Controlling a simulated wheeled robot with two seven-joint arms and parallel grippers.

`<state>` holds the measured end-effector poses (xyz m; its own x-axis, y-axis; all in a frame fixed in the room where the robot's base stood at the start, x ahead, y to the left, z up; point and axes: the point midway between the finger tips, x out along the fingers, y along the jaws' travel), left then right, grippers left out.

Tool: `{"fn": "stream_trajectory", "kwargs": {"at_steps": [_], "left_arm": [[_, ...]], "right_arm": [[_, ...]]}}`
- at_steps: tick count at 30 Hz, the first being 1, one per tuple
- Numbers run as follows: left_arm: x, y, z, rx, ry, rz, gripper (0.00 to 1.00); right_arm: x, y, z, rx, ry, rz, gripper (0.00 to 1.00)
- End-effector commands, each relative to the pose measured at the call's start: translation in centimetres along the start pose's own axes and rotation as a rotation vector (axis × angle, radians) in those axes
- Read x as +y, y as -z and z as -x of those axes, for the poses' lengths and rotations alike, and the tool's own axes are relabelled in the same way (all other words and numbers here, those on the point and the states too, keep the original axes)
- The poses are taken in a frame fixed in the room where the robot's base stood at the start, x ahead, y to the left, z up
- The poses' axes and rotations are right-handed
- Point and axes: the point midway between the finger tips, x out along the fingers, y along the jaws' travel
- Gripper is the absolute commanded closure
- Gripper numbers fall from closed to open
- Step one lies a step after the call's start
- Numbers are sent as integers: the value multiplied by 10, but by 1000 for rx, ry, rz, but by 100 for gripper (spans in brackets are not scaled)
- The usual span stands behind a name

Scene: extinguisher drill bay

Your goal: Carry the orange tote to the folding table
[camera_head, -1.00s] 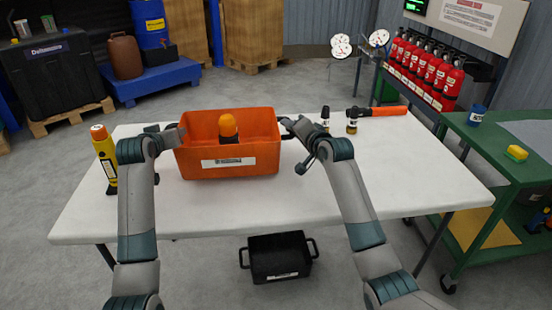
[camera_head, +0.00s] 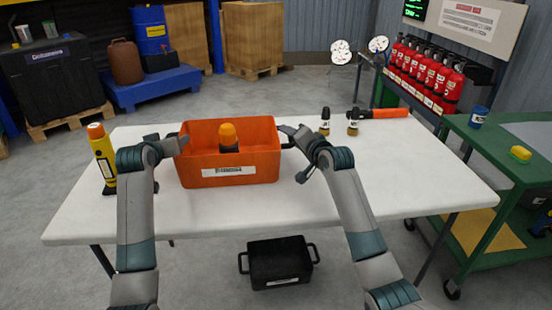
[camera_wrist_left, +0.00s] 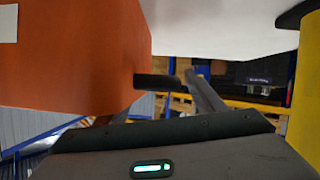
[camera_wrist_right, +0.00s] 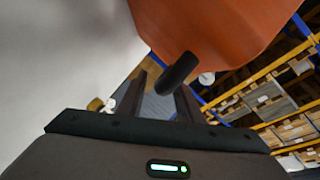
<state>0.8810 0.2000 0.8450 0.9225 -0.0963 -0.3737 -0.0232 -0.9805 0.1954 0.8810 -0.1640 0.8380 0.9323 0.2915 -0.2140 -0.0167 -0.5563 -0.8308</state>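The orange tote (camera_head: 205,170), with a white label on its front, is upright over the middle-left of the white folding table (camera_head: 350,195) and appears to rest on it. An orange-capped dark object (camera_head: 228,137) stands inside. My left gripper (camera_head: 180,140) is at the tote's left handle; in the left wrist view the black handle (camera_wrist_left: 157,81) lies near the spread fingers. My right gripper (camera_head: 286,134) is at the right handle, which shows dark in the right wrist view (camera_wrist_right: 178,75) by the parted fingertips. Both grippers look open. The tote's underside is hidden in the head view.
A yellow torch-like object (camera_head: 103,160) stands left of my left gripper. A black tote (camera_head: 280,262) is under the table. A green cart (camera_head: 490,145) stands right.

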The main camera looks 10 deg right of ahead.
Motion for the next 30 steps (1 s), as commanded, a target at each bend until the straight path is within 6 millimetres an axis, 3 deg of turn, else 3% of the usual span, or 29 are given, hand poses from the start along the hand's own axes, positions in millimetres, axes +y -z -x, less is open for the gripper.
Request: {"fn": "stream_trajectory", "kwargs": {"at_steps": [14,20,30], "left_arm": [[1,-1,9,-1,-2,-1,37],[1,-1,30,0,-2,-1,37],[1,0,84,2,-2,-2,37]], "right_arm": [[-2,-1,0,-1,3,0,68],[-2,-1,0,-1,3,0,68],[-2,-1,0,-1,3,0,68]]}}
